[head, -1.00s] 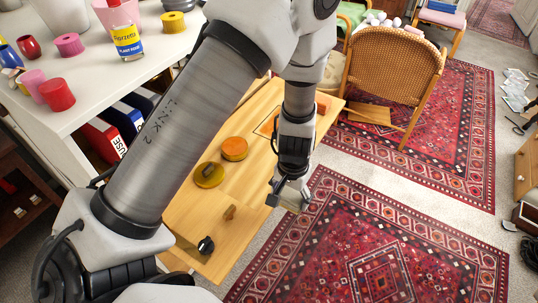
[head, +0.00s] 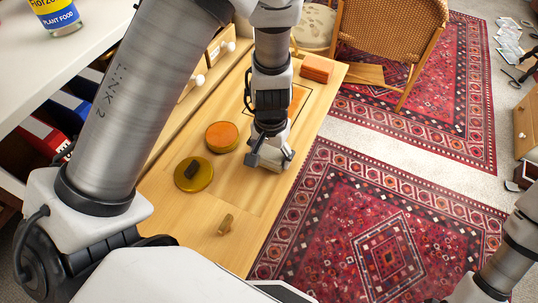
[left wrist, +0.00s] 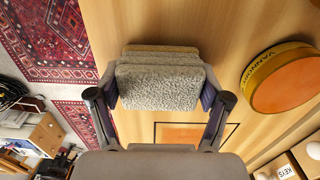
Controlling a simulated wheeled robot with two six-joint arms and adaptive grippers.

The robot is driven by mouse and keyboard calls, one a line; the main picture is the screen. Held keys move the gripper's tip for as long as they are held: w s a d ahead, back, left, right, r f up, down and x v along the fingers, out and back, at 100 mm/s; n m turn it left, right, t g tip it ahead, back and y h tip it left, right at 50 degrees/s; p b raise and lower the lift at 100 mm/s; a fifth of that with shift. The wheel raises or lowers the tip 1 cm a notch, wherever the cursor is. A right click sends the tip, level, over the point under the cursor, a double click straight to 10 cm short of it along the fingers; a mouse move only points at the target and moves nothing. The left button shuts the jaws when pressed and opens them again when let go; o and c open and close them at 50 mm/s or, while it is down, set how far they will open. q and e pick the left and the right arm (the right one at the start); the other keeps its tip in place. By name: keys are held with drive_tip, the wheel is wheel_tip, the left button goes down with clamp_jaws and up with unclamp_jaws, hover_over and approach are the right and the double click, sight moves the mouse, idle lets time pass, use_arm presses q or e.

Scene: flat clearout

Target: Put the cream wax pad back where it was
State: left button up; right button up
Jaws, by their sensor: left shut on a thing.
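My left gripper (head: 270,158) is shut on a cream, fuzzy-faced pad, the cream wax pad (left wrist: 158,86), with a tan layer along its far edge. The fingers clasp its two sides in the left wrist view (left wrist: 158,100). In the head view the pad (head: 262,161) is mostly hidden by the gripper, low over the wooden bench top (head: 240,205). I cannot tell whether it touches the wood. An orange-topped round tin (head: 222,137) is left of the gripper. My right gripper is out of view; only part of that arm shows at lower right.
A yellow tin (head: 193,174) with a dark piece on it stands near the orange one. A dark-outlined orange panel (left wrist: 182,133) and a reddish-brown block (head: 316,68) are farther back. A wicker chair (head: 390,40) stands beyond.

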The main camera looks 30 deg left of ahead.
sight(271, 152)
use_arm(q)
drive_tip(key=shift+s+d+r, duration=0.1)
drive_tip(key=shift+s+r, duration=0.05)
drive_tip(key=shift+f, duration=0.2)
drive_tip(key=o, duration=1.3)
drive_tip(key=shift+c, duration=0.2)
drive_tip(key=shift+r, duration=0.25)
wheel_tip(271, 152, up, 12)
drive_tip(key=p, duration=0.3)
